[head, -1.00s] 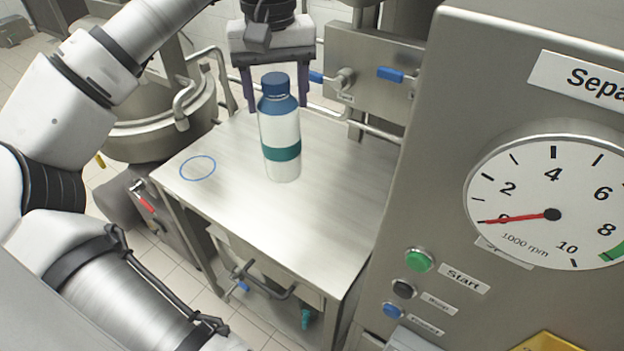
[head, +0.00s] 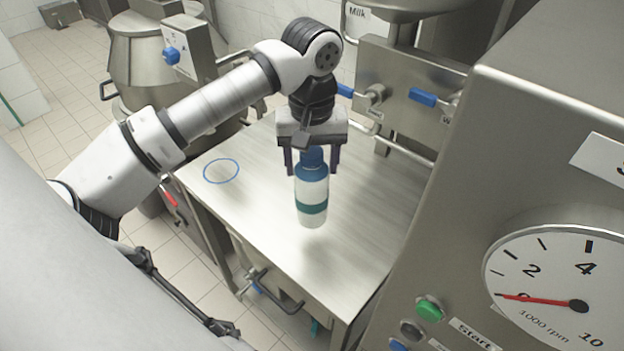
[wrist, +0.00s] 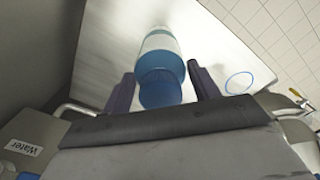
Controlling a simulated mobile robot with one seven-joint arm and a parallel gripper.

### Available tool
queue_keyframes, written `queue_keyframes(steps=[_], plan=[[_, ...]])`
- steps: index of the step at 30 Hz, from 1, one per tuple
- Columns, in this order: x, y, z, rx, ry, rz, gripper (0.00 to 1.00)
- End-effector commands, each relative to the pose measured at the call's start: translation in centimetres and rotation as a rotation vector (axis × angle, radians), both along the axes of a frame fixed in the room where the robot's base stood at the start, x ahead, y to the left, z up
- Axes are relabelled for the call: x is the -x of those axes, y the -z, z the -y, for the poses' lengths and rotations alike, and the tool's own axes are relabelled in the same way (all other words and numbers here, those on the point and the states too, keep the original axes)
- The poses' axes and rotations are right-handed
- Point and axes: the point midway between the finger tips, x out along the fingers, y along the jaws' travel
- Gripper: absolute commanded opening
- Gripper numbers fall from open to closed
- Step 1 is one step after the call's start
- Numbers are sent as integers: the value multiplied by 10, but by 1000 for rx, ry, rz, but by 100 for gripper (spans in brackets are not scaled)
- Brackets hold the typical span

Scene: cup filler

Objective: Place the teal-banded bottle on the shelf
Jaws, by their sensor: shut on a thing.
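The teal-banded bottle (head: 312,203) is white with a blue top and cap, and is near upright over the steel table (head: 268,225). I cannot tell whether its base touches the tabletop. My gripper (head: 313,170) comes from above, with its fingers on either side of the bottle's upper part, and is shut on it. In the wrist view the bottle (wrist: 161,60) shows between the two dark fingers (wrist: 162,88), cap towards the camera. No separate shelf can be made out.
A blue ring (head: 221,171) marks the tabletop left of the bottle. Steel panels with blue-handled valves (head: 423,97) stand behind. A machine with a dial (head: 578,305) and buttons (head: 429,308) stands at the right. The tabletop around the bottle is clear.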

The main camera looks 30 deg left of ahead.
Motion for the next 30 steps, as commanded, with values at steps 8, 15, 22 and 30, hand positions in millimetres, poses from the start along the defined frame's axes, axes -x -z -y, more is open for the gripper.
queue_keyframes(steps=[8, 15, 22, 30], plan=[[0, 26, 0, 2, 0, 1, 1], [0, 58, 0, 1, 0, 2, 1], [0, 63, 0, 0, 0, 2, 1], [0, 67, 0, -1, 0, 1, 62]])
